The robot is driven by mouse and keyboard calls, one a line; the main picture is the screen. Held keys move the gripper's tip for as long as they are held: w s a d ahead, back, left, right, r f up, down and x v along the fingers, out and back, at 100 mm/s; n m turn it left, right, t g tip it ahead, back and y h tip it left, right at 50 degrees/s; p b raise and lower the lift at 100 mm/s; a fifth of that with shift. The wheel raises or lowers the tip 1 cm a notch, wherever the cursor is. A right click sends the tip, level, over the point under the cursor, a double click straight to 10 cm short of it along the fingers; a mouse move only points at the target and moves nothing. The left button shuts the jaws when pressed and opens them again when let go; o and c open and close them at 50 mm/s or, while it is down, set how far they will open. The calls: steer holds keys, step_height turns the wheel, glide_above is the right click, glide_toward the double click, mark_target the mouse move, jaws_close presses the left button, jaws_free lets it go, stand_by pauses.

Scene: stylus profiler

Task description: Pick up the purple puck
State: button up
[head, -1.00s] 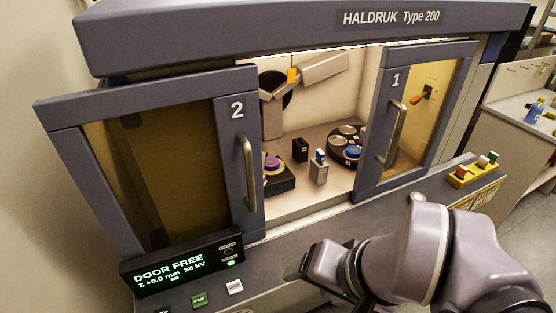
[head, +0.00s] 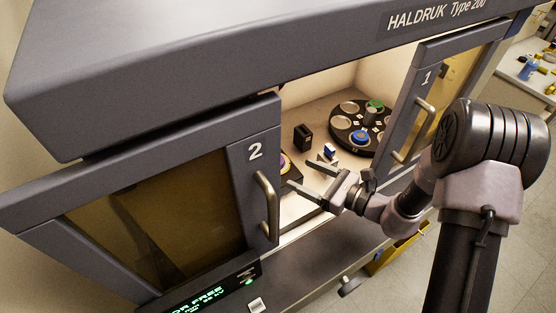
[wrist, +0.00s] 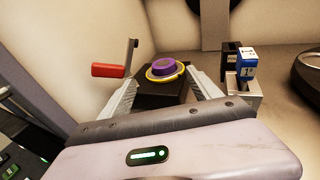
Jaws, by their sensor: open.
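The purple puck (wrist: 167,67) sits in a yellow ring on a black block (wrist: 158,97) inside the cabinet. In the head view only a sliver of the puck (head: 283,164) shows past the edge of door 2. My gripper (wrist: 166,82) is open and empty. In the wrist view its two fingers point toward the block, one to each side, with the puck ahead between them. In the head view my gripper (head: 300,176) reaches in through the opening between the doors. I cannot tell the exact gap between the fingertips and the puck.
Door 2 (head: 238,190) is close on the left; door 1 (head: 428,100) stands on the right. A red-handled crank (wrist: 108,70) is left of the block. A blue-topped holder (wrist: 246,62) and a black box (head: 303,138) are nearby. A round carousel (head: 345,122) stands behind.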

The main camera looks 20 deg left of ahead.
mark_target(284, 168)
steer(key=x, duration=0.3)
steer(key=b+x, duration=0.1)
steer(key=x, duration=0.4)
steer(key=shift+w+a+b, duration=0.2)
steer(key=shift+w+b, duration=0.1)
steer(key=shift+w, duration=0.1)
steer(key=shift+d+r, duration=0.1)
steer(key=c, duration=1.4)
steer(key=shift+s+d+r+p, duration=0.1)
steer(key=shift+d+r+p, duration=0.15)
steer(key=shift+r, duration=0.15)
steer(key=shift+d+r+p, duration=0.1)
steer(key=shift+r+p, duration=0.15)
steer(key=shift+r, duration=0.2)
steer(key=f+v, duration=0.1)
steer(key=v, duration=0.4)
steer(key=f+p+v, duration=0.1)
steer(key=v, duration=0.5)
steer(key=f+p+v, duration=0.1)
steer(key=v, duration=0.5)
steer(key=shift+s+d, duration=0.15)
steer(key=shift+d, duration=0.1)
steer(key=o, duration=0.6)
steer(key=shift+c, duration=0.2)
jaws_close()
